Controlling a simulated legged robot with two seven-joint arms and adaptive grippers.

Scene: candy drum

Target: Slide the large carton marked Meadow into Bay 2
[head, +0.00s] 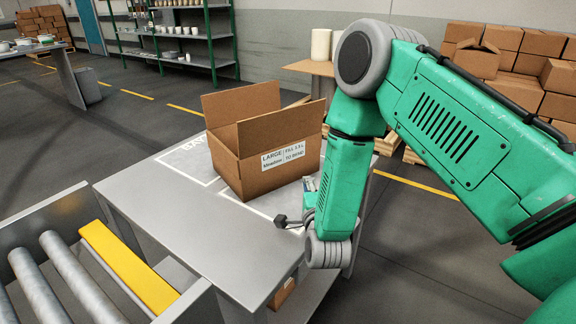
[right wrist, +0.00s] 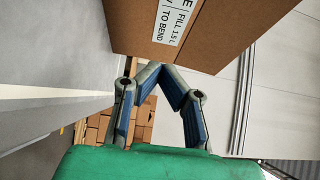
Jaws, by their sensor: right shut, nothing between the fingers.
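The large carton (head: 240,180) is brown cardboard with its top flaps open and stands upright on the grey table (head: 180,225). Its white label reads LARGE and Meadow. White outlines with BAY lettering (head: 193,145) are printed on the table beside and under it; the bay number is hidden. My right gripper (head: 283,220) is low beside the carton's labelled near side, fingers shut and empty. In the right wrist view the fingertips (right wrist: 163,68) lie close to the carton's face (right wrist: 200,35); whether they touch I cannot tell. My left gripper is not in view.
A roller conveyor (head: 65,265) with a yellow strip (head: 127,267) adjoins the table's left side. Stacked boxes (head: 520,60) and a stand with white rolls (head: 322,45) are behind. The table's front left surface is clear.

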